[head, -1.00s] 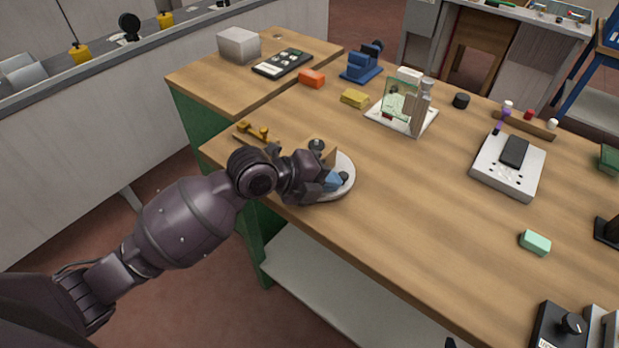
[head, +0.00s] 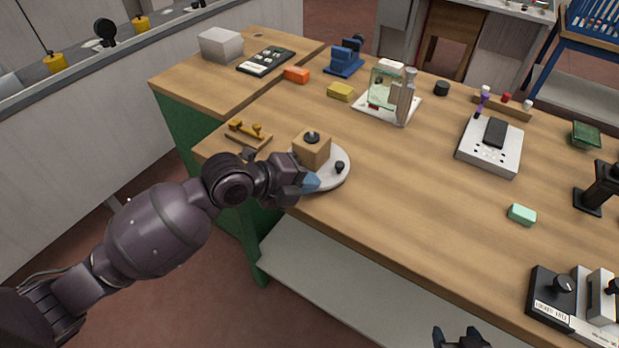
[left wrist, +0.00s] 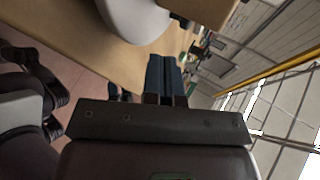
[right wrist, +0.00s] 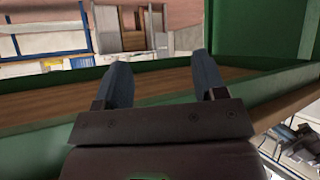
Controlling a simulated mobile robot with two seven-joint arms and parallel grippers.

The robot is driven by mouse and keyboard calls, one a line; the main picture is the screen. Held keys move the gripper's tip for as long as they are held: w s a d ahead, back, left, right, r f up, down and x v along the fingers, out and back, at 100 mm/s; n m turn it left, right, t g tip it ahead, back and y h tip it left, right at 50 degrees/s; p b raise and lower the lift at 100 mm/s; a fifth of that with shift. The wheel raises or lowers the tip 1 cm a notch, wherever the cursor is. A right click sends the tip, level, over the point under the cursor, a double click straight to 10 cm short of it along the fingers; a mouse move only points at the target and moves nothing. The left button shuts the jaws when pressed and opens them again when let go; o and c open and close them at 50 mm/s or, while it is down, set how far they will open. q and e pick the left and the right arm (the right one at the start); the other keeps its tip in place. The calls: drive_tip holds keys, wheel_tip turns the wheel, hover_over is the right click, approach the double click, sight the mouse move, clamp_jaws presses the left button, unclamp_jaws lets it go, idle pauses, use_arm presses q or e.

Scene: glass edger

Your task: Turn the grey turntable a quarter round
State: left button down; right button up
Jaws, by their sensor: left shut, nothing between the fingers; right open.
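The pale grey turntable (head: 336,180) is a round disc near the left front edge of the wooden bench. A tan block (head: 312,150) with a dark round knob on top stands on it, and a small black peg (head: 339,167) rises from its right side. My left gripper (head: 312,182) is shut and empty, its blue fingertips at the disc's near-left rim; I cannot tell whether they touch. In the left wrist view the shut fingers (left wrist: 165,78) point towards the disc's edge (left wrist: 135,18). My right gripper (right wrist: 165,80) is open and empty, low at the head view's bottom edge (head: 462,338).
A wooden holder with brass-coloured parts (head: 248,134) lies just left of the turntable. A yellow block (head: 341,92), a white stand with glass (head: 388,103) and a white device (head: 490,150) sit farther off.

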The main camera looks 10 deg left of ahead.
use_arm(q)
drive_tip(key=s+d+v, duration=0.1)
drive_tip(key=v, duration=0.8)
drive_tip(key=w+a+r+n+t, duration=0.1)
drive_tip(key=w+a+n+t, duration=0.35)
drive_tip(key=n, duration=0.75)
drive_tip(key=a+f+n+t+y, duration=0.35)
drive_tip(key=f+n, duration=0.25)
drive_tip(key=n, duration=0.2)
drive_tip(key=s+a+f+n+g+y, duration=0.1)
drive_tip(key=s+a+f+n+y, duration=0.2)
drive_tip(key=s+f, duration=0.6)
drive_tip(key=s+a+f+n+g+y, duration=0.2)
drive_tip(key=s+a+f+n, duration=0.3)
drive_tip(key=s+f, duration=0.4)
drive_tip(key=shift+s+a+f+y, duration=0.35)
drive_tip(key=shift+a+f+y, duration=0.2)
drive_tip(key=shift+f+y, duration=0.35)
